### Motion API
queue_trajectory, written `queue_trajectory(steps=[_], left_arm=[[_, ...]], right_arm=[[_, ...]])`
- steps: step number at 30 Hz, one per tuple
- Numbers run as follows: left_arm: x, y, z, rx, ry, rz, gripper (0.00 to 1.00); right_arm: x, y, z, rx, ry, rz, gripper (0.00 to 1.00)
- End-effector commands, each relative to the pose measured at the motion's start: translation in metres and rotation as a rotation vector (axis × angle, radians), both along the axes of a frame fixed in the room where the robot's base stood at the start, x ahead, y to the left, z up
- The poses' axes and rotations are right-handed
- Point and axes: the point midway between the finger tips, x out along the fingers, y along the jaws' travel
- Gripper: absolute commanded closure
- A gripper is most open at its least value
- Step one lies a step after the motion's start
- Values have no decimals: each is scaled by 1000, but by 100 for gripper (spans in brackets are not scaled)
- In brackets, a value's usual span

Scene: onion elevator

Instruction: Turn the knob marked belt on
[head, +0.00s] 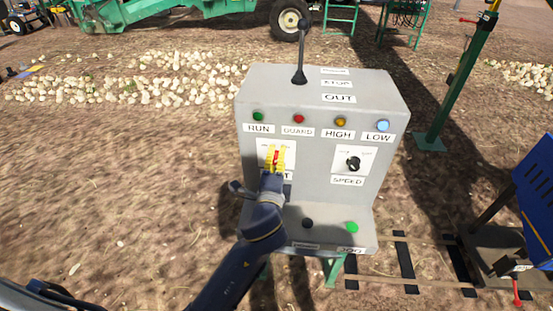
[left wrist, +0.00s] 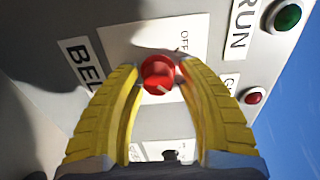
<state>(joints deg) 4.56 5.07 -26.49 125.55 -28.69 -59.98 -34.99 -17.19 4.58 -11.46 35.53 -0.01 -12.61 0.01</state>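A grey control box (head: 318,210) stands in the middle of the head view. The red belt knob (left wrist: 158,75) sits on a white plate with an OFF mark, beside a partly hidden label (left wrist: 80,64) reading BEL. My left gripper (head: 276,158) is at this knob, its yellow fingers on either side of it. In the left wrist view the fingertips (left wrist: 158,68) close in on the knob, which fills nearly all the space between them. In the head view the fingers hide most of the knob and its label. My right gripper is not in view.
A black speed knob (head: 353,164) is to the right on the same face. Several lamps line the face above, including the green RUN lamp (head: 258,117). A black lever (head: 300,55) rises from the top. A green button (head: 352,227) is on the lower ledge.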

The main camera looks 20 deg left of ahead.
Motion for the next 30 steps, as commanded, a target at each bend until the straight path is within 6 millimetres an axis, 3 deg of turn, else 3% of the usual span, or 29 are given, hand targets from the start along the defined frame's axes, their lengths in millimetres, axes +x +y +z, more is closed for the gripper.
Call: queue_trajectory(steps=[3, 14, 30], left_arm=[[0, 1, -1, 2, 1, 2, 50], [-7, 0, -2, 1, 4, 3, 50], [-92, -11, -2, 0, 4, 2, 50]], right_arm=[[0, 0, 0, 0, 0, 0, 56], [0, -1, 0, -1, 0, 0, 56], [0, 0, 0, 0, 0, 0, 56]])
